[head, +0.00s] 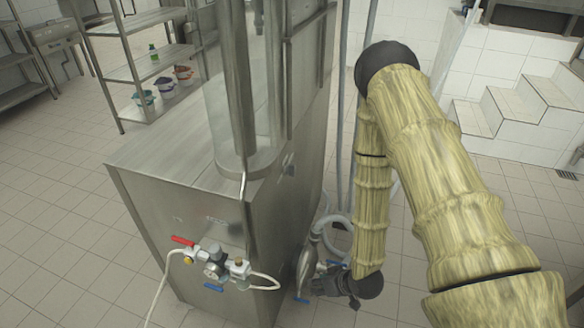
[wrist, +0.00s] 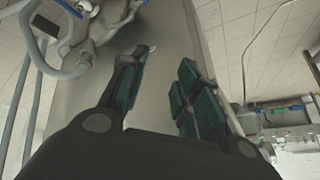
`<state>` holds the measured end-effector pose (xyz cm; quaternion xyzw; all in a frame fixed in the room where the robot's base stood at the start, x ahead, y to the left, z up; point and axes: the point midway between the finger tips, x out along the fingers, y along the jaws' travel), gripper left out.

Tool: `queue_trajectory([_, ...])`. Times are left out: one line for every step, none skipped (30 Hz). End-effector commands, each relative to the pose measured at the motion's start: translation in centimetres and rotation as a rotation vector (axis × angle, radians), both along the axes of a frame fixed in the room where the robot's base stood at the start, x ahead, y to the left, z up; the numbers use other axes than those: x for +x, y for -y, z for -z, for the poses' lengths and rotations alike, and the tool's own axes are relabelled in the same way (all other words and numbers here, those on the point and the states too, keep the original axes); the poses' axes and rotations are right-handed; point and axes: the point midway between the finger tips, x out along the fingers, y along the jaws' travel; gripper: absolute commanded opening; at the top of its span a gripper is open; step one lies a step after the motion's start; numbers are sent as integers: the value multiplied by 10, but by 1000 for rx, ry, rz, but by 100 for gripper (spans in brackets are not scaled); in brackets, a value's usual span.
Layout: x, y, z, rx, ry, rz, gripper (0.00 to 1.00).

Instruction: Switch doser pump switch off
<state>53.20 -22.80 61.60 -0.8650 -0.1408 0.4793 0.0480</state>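The steel filler cabinet (head: 190,235) stands in the middle of the head view. A small dark fitting (head: 287,166) is on its right side face, near the top; I cannot tell whether this is the doser pump switch. My gripper (head: 330,284) is low beside the cabinet's right side, near the pipes and partly hidden by my arm. In the wrist view my gripper (wrist: 165,68) is open, with a gap between the green-padded fingers. A small pale piece shows by the left fingertip, too small to identify. The cabinet wall (wrist: 178,30) lies beyond the fingers.
Pipes with a blue-handled valve (head: 303,299) run beside my gripper. A regulator (head: 215,265) with red and blue handles is on the cabinet front, with a white hose. Steel shelves (head: 150,75) stand behind left. White tiled steps (head: 520,105) are at right. Floor at left is clear.

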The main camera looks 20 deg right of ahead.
Motion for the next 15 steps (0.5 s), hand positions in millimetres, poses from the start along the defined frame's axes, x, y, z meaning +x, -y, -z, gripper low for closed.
queue_trajectory([34,4,-15,34,92,-26,32])
queue_trajectory([52,6,-24,55,143,-45,32])
queue_trajectory([74,9,-38,82,212,-74,32])
queue_trajectory([88,11,-49,102,260,-96,32])
queue_trajectory([103,14,-61,121,309,-118,32])
queue_trajectory([121,18,-77,147,374,-149,32])
queue_trajectory([133,20,-89,166,422,-174,32])
queue_trajectory([145,24,-102,183,469,-198,32])
queue_trajectory([158,29,-119,207,528,-233,32])
queue_trajectory([167,33,-133,225,572,-260,32])
queue_trajectory([174,37,-146,241,614,-287,32])
queue_trajectory([183,43,-163,263,668,-324,32])
queue_trajectory([189,47,-175,277,705,-351,32])
queue_trajectory([193,51,-186,291,739,-379,32])
queue_trajectory([197,57,-201,309,781,-414,32])
